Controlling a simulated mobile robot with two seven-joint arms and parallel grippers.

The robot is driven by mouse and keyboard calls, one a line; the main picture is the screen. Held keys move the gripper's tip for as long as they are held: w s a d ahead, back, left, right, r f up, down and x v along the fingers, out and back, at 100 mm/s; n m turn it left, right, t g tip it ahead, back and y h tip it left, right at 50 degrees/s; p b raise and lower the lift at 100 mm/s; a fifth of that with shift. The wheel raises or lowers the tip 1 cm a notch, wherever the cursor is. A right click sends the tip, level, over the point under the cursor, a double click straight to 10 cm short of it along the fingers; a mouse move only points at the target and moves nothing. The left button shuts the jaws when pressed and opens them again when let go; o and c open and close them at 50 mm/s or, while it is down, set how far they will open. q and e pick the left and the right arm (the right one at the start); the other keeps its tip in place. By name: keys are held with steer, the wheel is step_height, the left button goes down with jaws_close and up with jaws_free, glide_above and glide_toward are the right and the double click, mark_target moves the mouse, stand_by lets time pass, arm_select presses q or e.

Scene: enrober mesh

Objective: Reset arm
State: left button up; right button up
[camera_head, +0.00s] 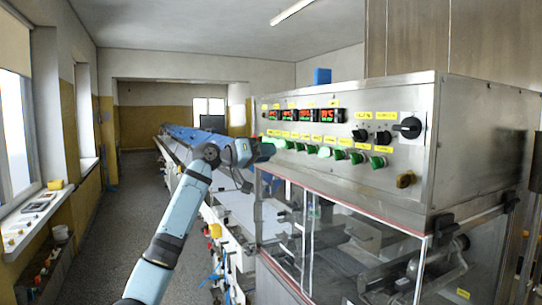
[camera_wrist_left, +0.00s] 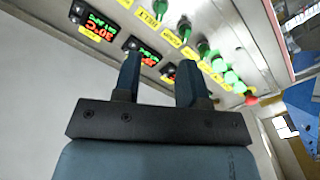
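My left arm rises from the bottom of the head view, and its gripper (camera_head: 262,150) is at the left end of the machine's control panel (camera_head: 385,118). In the left wrist view the two fingers of the left gripper (camera_wrist_left: 158,82) stand apart with a clear gap and nothing between them. Beyond the fingers are the panel's red and green displays (camera_wrist_left: 95,25) and a row of green buttons (camera_wrist_left: 215,62). A red button (camera_wrist_left: 251,100) shows at the row's end. I cannot tell whether the fingertips touch the panel. My right gripper is not in view.
The steel machine (camera_head: 485,120) fills the right side, with a clear guard (camera_head: 340,250) below the panel. A long conveyor line (camera_head: 178,140) runs back behind my arm. The floor aisle (camera_head: 100,230) on the left is clear. A window sill (camera_head: 35,210) with small items lines the left wall.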

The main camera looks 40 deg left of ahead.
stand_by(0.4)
arm_select(q)
steer(key=w+d+f+g+y, duration=0.1)
steer(key=d+f, duration=0.3)
steer(key=f, duration=0.9)
steer(key=w+d+f+g+y, duration=0.15)
steer(key=d+f, duration=0.35)
steer(key=f, duration=0.7)
steer(key=s+d+f+m+g, duration=0.1)
steer(key=s+d+f, duration=0.25)
steer(key=f, duration=0.45)
steer(key=s+d+f, duration=0.2)
steer(key=d+f, duration=0.2)
steer(key=f, duration=0.5)
steer(key=s+d+f+m+g+y+p, duration=0.1)
steer(key=s+d+f, duration=0.4)
steer(key=s+f, duration=0.3)
steer(key=s+d+f+m+g, duration=0.1)
steer(key=s+d+f, duration=0.5)
steer(key=s+f, duration=0.3)
steer(key=s+d+f, duration=0.2)
steer(key=s+d, duration=0.2)
steer(key=s, duration=0.4)
steer(key=s+d+f+m, duration=0.1)
steer(key=s+d+f, duration=0.1)
steer(key=s+d, duration=0.2)
steer(key=s, duration=0.3)
steer(key=shift+s+d+f+m+p, duration=0.15)
steer(key=shift+s+f+m+p, duration=0.15)
steer(key=shift+s+p, duration=0.1)
